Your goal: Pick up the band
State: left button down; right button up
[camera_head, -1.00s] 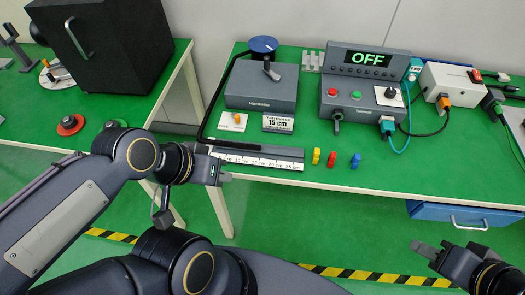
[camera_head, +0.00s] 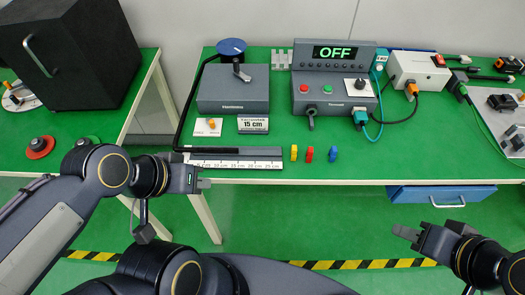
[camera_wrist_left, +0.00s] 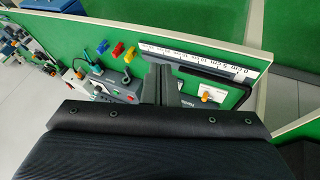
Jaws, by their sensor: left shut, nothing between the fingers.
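No object is plainly recognisable as a band. Small yellow (camera_head: 294,153), red (camera_head: 309,155) and blue (camera_head: 332,154) pieces stand in a row on the green bench, right of the white ruler (camera_head: 235,165). The wrist view also shows the yellow (camera_wrist_left: 117,49), red (camera_wrist_left: 130,54) and blue (camera_wrist_left: 102,46) pieces beyond the fingers. My left gripper (camera_head: 203,184) is shut and empty at the bench's front edge, below the ruler in the picture. It also shows in the wrist view (camera_wrist_left: 158,84). My right gripper (camera_head: 406,233) is in front of the bench, apart from everything; its jaw opening is unclear.
A grey device with a blue disc (camera_head: 231,47), a console reading OFF (camera_head: 334,90) and a white power box (camera_head: 417,68) with cables stand at the back. A blue drawer (camera_head: 441,195) hangs under the bench. A black box (camera_head: 68,50) is on the left bench.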

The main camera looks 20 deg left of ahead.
aim_at(294, 150)
jog(key=z, duration=0.4)
jog(key=j+z, duration=0.1)
jog(key=z, duration=0.7)
jog(key=j+z, duration=0.1)
jog(key=z, duration=0.3)
jog(key=k+j+z, duration=0.1)
jog(key=j, duration=0.25)
jog(key=k+j, duration=0.35)
jog(key=i+z, duration=0.05)
